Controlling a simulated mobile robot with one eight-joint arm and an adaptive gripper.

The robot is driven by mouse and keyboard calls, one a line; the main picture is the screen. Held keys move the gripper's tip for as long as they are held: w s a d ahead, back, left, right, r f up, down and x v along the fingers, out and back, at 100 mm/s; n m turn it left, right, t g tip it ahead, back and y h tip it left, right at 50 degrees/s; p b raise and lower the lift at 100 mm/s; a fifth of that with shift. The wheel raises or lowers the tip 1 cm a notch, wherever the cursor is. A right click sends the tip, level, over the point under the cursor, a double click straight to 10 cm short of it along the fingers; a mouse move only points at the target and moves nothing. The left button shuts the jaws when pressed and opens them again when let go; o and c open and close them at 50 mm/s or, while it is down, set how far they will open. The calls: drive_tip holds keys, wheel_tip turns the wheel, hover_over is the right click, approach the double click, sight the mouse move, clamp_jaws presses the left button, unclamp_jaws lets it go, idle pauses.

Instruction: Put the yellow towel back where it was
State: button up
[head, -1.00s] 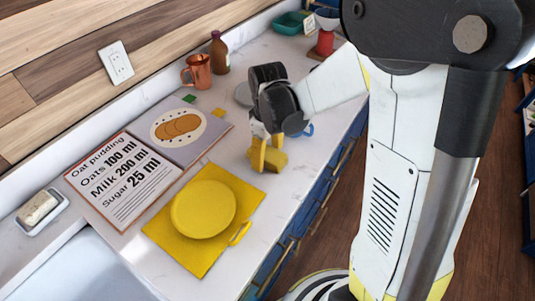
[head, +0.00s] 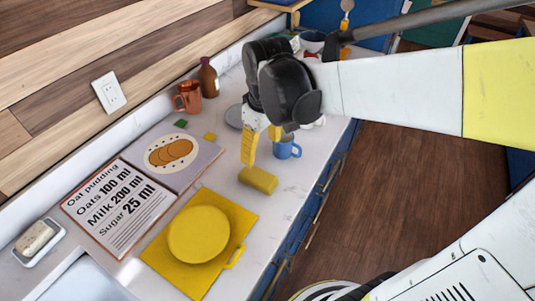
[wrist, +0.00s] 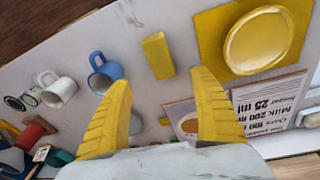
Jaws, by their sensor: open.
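A small yellow block-shaped piece (head: 258,180), perhaps the folded towel, lies alone on the pale counter; it also shows in the wrist view (wrist: 158,56). A flat yellow square (head: 185,275) with a loop at one edge lies nearer, under a round yellow plate or lid (head: 199,235); the square shows in the wrist view too (wrist: 210,42). I cannot tell for certain which yellow piece is the towel. My gripper (head: 261,148) is open and empty above the block. In the wrist view the block lies beyond the spread fingertips (wrist: 161,77), roughly centred between them.
A blue mug (head: 285,148) stands close right of my gripper; a white mug (wrist: 58,88) is near it. A recipe board (head: 115,208) and picture board (head: 177,150) lie left. A copper mug (head: 187,96) and brown bottle (head: 208,79) stand by the wall.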

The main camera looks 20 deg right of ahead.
drive_tip(key=s+r+m+t, duration=0.3)
drive_tip(key=s+m+t, duration=0.2)
drive_tip(key=s, duration=0.4)
drive_tip(key=shift+s+r, duration=0.25)
drive_tip(key=shift+s, duration=0.15)
